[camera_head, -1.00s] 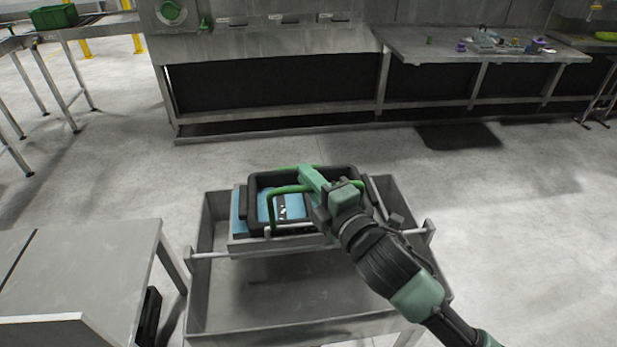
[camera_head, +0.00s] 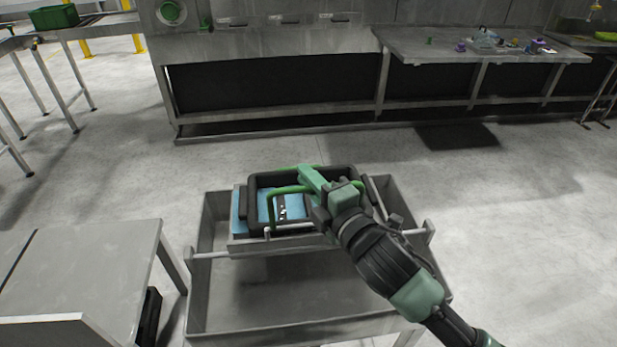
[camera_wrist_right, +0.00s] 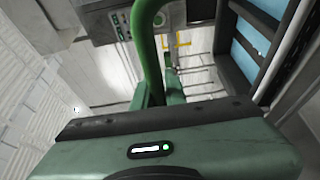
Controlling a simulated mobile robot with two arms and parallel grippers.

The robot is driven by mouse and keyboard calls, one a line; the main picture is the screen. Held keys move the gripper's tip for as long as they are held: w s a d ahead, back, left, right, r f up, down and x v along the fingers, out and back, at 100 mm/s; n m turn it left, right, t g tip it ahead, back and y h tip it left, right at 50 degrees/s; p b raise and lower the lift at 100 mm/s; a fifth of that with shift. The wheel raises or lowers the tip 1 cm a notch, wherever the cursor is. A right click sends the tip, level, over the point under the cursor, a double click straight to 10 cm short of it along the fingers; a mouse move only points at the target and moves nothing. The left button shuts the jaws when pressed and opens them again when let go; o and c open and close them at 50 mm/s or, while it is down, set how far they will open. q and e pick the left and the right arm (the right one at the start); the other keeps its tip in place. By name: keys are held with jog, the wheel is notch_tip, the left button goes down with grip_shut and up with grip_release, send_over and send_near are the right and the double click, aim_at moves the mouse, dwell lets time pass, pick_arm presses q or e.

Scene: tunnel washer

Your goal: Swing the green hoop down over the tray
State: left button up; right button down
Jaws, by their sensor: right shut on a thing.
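The green hoop (camera_head: 271,205) is a bent tube that stands up over the near side of a black-rimmed tray (camera_head: 349,173). Blue items (camera_head: 290,205) lie in the tray. My right gripper (camera_head: 312,183) is shut on the hoop near its right part, above the tray. In the right wrist view the hoop (camera_wrist_right: 146,60) runs up from between the fingers (camera_wrist_right: 160,90), and the tray's dark edge (camera_wrist_right: 285,50) is at the right. The arm hides the tray's near right corner. My left gripper is not in view.
The tray rests on a grey cart (camera_head: 212,290) with a deep open bin. A metal table (camera_head: 80,270) stands close at the left. A long workbench (camera_head: 480,45) with small items is at the back right. The floor between is clear.

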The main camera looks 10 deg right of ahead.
jog(key=w+f+g+p, duration=0.1)
jog(key=w+f+p, duration=0.2)
jog(key=w, duration=0.4)
jog(key=shift+f+g+p, duration=0.3)
jog(key=shift+p, duration=0.5)
jog(key=shift+w, duration=0.1)
jog(key=c, duration=1.5)
grip_release()
jog(key=shift+w, duration=0.1)
jog(key=shift+o, duration=0.2)
jog(key=shift+r, duration=0.15)
